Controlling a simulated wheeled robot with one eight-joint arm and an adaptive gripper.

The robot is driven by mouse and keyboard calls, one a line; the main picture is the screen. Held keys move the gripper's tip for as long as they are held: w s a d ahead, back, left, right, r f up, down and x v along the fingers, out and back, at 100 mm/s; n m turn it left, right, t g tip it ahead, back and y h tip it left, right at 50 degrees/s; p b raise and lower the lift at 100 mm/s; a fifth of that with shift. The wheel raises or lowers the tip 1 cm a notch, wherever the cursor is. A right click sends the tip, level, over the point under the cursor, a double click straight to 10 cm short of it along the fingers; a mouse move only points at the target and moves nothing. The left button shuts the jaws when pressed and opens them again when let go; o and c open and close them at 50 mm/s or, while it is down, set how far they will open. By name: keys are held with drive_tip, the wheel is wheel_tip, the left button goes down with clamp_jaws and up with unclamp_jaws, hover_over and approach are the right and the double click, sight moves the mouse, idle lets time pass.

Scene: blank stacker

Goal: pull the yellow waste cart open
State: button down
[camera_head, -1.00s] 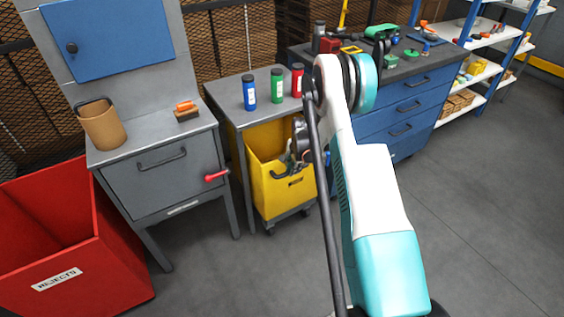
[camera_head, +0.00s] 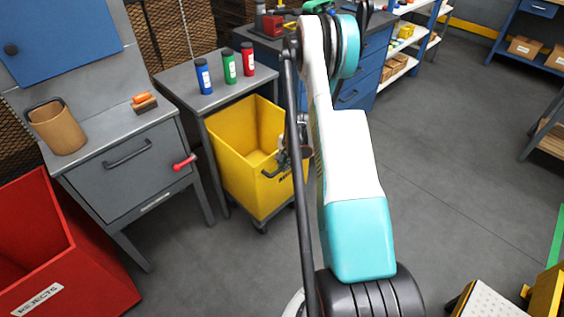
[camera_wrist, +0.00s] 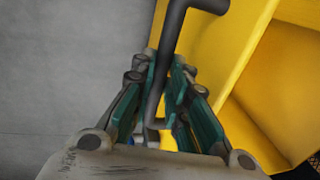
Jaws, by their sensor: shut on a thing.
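The yellow waste cart (camera_head: 236,170) stands on small wheels, partly out from under the small grey table (camera_head: 188,97), with its open top showing. A dark bar handle (camera_head: 268,171) is on its front face. My gripper (camera_head: 284,160) is at this handle, partly hidden by my arm in the head view. In the wrist view, the teal fingers of my gripper (camera_wrist: 168,112) are shut around the dark handle bar (camera_wrist: 168,60). The yellow cart wall (camera_wrist: 225,50) is at the right there.
Blue, green and red bottles (camera_head: 229,66) stand on the small table. A grey cabinet with a red lever (camera_head: 184,162) is to the left, beside a red rejects bin (camera_head: 85,270). Open grey floor (camera_head: 440,170) lies to the right. A yellow-edged platform (camera_head: 490,300) is at the lower right.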

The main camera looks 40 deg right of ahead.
drive_tip(key=c, duration=1.6)
unclamp_jaws()
drive_tip(key=shift+o, duration=0.2)
drive_tip(key=shift+r, duration=0.1)
wheel_tip(320, 180, up, 12)
drive_tip(key=s, duration=0.2)
drive_tip(key=shift+s+f, duration=0.2)
